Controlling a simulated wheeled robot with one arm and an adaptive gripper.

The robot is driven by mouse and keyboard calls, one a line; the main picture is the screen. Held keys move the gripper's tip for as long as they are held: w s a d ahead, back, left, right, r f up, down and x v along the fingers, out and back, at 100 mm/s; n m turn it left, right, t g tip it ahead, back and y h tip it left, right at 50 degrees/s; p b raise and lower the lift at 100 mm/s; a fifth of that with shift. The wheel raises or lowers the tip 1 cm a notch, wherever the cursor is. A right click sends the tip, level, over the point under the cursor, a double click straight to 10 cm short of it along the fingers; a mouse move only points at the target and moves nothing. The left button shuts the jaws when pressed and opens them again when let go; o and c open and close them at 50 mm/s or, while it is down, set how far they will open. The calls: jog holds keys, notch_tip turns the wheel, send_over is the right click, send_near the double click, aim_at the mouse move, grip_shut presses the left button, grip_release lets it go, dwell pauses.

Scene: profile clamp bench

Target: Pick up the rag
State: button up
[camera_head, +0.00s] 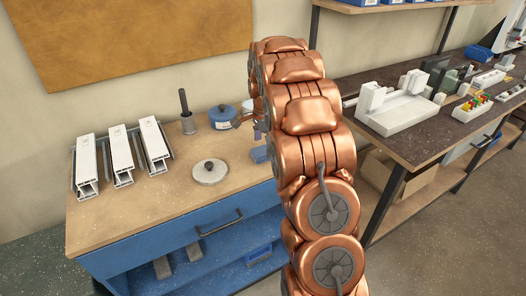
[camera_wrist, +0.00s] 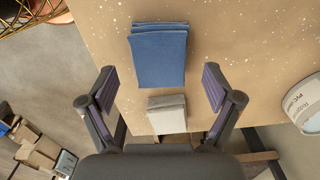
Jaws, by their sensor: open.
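The rag (camera_wrist: 159,56) looks like a folded blue cloth lying flat on the tan bench top in the wrist view. My gripper (camera_wrist: 158,90) is open and empty, with one finger to the left and one to the right below the rag's near edge in the picture. The fingers do not touch it. A small pale grey block or folded pad (camera_wrist: 167,114) lies just below the rag, between the fingers. In the head view the rag (camera_head: 259,154) shows as a small blue patch left of my copper arm, partly hidden by it.
A white container with printed lettering (camera_wrist: 304,103) stands right of the gripper. The bench (camera_head: 140,212) also carries white profiles in clamps (camera_head: 120,154), a dark upright handle (camera_head: 186,112), a blue container (camera_head: 222,117) and a round grey disc (camera_head: 209,171). A second bench (camera_head: 405,151) stands right.

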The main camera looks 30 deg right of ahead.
jog(key=shift+f, duration=1.05)
jog(key=c, duration=1.2)
